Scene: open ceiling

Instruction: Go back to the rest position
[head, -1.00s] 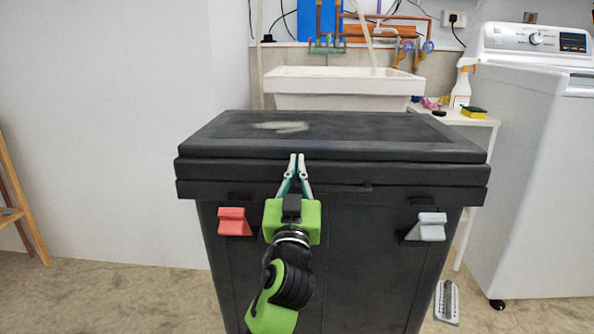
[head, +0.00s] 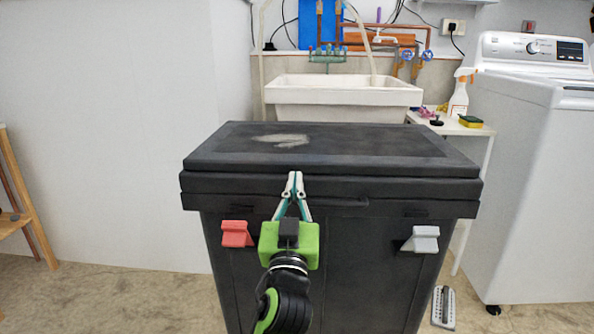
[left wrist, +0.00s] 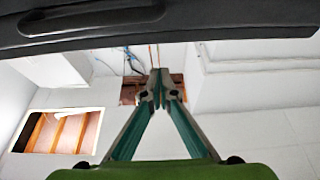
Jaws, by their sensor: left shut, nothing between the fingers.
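My left gripper (head: 294,182) is in front of the black lidded bin, its fingers pointing up toward the front edge of the lid. Its fingertips are together with nothing between them. In the left wrist view the gripper (left wrist: 161,82) also shows shut and empty, with the dark lid edge (left wrist: 230,18) across the top of the picture. I cannot tell whether the fingertips touch the bin. The right gripper is not in view.
The black bin (head: 350,265) has its lid closed, with a red latch (head: 236,234) and a grey latch (head: 421,240). Behind it are a white sink (head: 342,97) and a small white table (head: 468,128). A white washing machine (head: 530,190) stands right.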

